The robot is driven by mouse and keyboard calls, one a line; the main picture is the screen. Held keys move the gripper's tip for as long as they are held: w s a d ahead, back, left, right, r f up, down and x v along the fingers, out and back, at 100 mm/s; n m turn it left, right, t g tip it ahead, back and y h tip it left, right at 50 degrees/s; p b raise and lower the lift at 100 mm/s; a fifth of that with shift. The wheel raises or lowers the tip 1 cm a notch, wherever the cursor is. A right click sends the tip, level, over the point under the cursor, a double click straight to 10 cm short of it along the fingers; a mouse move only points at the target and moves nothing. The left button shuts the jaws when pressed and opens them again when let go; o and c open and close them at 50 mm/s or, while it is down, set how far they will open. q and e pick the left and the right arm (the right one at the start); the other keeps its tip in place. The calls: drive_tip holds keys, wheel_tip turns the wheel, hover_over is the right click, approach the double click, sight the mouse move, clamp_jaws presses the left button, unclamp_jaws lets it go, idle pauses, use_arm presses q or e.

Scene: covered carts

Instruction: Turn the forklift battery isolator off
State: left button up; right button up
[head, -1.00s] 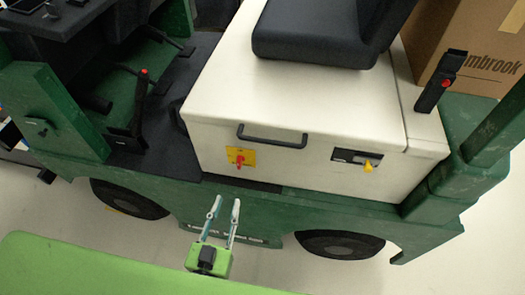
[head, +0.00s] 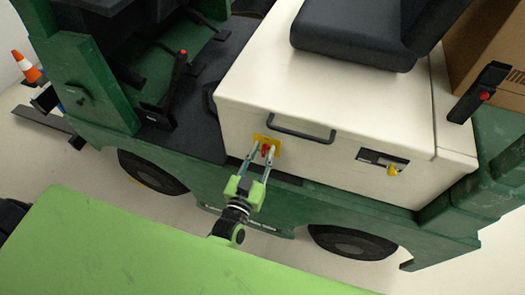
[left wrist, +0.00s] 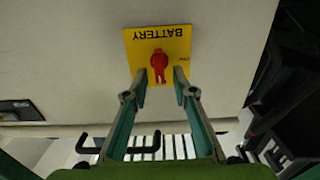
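The battery isolator is a red rotary knob (head: 265,150) on a yellow plate (head: 258,139) on the forklift's cream side panel. In the left wrist view the red knob (left wrist: 159,63) sits on the yellow plate (left wrist: 138,42), whose word BATTERY reads upside down. The knob's grip lies roughly upright in that view. My left gripper (head: 258,156) is open, with its fingers pointing at the plate. In the left wrist view its fingertips (left wrist: 160,76) are either side of the knob's lower end, with gaps visible. Contact is not visible. My right gripper is not in view.
A black bar handle (head: 302,129) is just right of and above the plate. A black panel with a yellow key-like part (head: 392,169) is farther right. The black seat (head: 350,38) is above. A green lower body and wheels are below.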

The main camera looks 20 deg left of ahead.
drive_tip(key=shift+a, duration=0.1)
use_arm(q)
drive_tip(key=c, duration=0.6)
clamp_jaws()
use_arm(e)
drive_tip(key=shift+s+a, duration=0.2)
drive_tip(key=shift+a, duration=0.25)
